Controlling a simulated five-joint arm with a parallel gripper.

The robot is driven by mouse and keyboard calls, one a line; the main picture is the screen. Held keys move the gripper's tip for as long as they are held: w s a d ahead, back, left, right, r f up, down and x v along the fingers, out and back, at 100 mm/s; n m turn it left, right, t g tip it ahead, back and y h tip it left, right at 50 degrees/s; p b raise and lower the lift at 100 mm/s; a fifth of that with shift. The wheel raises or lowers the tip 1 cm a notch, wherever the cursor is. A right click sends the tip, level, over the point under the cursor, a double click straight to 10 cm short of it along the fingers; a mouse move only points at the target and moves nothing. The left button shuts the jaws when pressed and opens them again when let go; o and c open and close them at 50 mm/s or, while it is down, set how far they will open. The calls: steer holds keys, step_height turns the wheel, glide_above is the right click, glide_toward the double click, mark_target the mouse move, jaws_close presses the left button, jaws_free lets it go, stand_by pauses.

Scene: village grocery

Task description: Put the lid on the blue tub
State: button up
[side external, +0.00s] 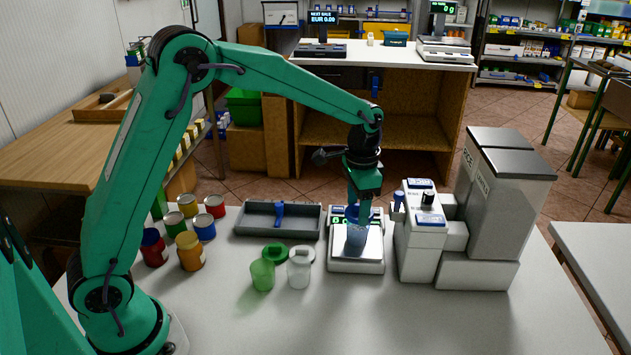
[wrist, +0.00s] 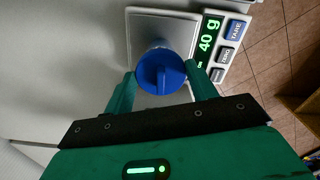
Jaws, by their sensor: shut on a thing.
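The blue tub (side external: 357,236), translucent, stands upright on the plate of the white scale (side external: 356,266). My gripper (side external: 360,207) is directly above the tub, pointing down. In the wrist view my gripper (wrist: 160,84) has its fingers on both sides of the round blue lid (wrist: 161,73), which has a raised bar grip, and is shut on it. The lid covers most of the tub from above. I cannot tell whether the lid is seated on the rim or slightly above it.
A grey tray (side external: 251,222) with a blue item lies behind left. A green tub (side external: 262,274) and a clear tub (side external: 299,270) stand left of the scale, with a green lid (side external: 276,252) behind. Several coloured jars (side external: 190,250) stand farther left. A grey-white machine (side external: 480,220) stands close right.

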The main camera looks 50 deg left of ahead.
steer(key=shift+f, duration=0.8)
steer(key=shift+f, duration=0.4)
stand_by(1.5)
steer(key=o, duration=1.4)
steer(key=shift+r, duration=0.15)
steer(key=shift+r, duration=2.65)
steer(key=shift+c, duration=0.4)
jaws_close()
